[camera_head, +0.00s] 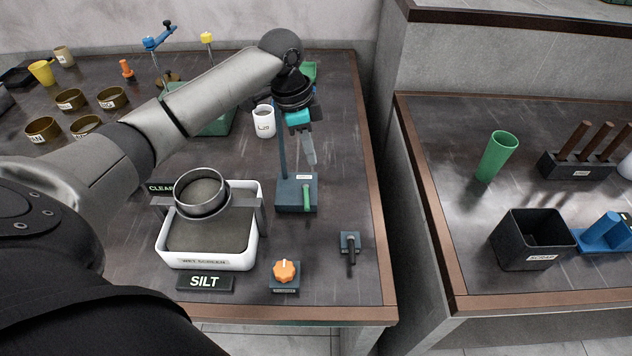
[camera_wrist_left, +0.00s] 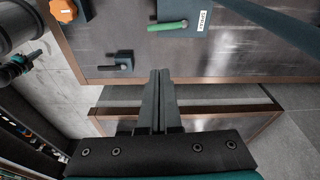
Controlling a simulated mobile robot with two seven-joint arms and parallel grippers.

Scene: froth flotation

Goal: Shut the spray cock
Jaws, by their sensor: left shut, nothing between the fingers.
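The spray cock (camera_head: 306,199) is a short green lever on the front right of a dark teal block (camera_head: 287,199) with a white label. The lever points toward the table's front. It also shows in the left wrist view as a green lever (camera_wrist_left: 168,26) beside the "SPRAY" label (camera_wrist_left: 203,19). My left gripper (camera_head: 310,160) hangs above and behind the block in the head view, apart from the lever. Its fingers (camera_wrist_left: 160,74) are together with nothing between them. My right gripper is in neither view.
A post rises from the block's back left. A white wet-screen tray (camera_head: 250,258) with a round sieve (camera_head: 202,209) stands left. An orange knob (camera_head: 286,271) and a small black-lever block (camera_head: 350,242) are in front. A white cup (camera_head: 264,124) stands behind. A gap separates the right-hand bench.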

